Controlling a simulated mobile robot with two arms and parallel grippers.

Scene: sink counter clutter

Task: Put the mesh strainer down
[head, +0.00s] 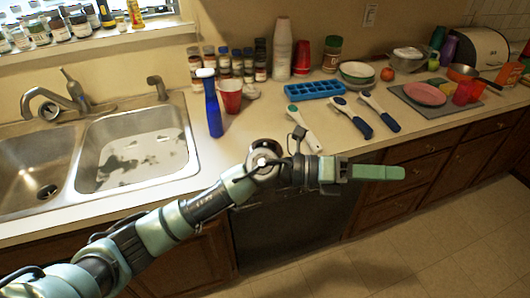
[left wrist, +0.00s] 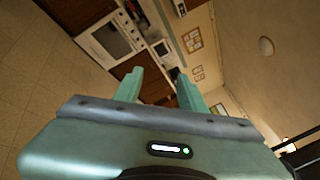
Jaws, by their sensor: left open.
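I cannot make out a mesh strainer for certain in either view. Several long-handled utensils lie on the counter, among them a green and white one (head: 303,127), a blue and white one (head: 352,118) and another blue and white one (head: 380,110). My left gripper (head: 400,173) reaches in from the left, in front of the counter edge, pointing right. In the left wrist view its two green fingers (left wrist: 160,88) stand apart with nothing between them. My right gripper is in neither view.
The counter (head: 255,140) holds a blue bottle (head: 213,108), a red cup (head: 230,96), a blue ice tray (head: 315,89) and a pink plate (head: 425,94). A double sink (head: 188,155) is at left. Bare counter lies near the front edge. Open floor (head: 400,255) lies below.

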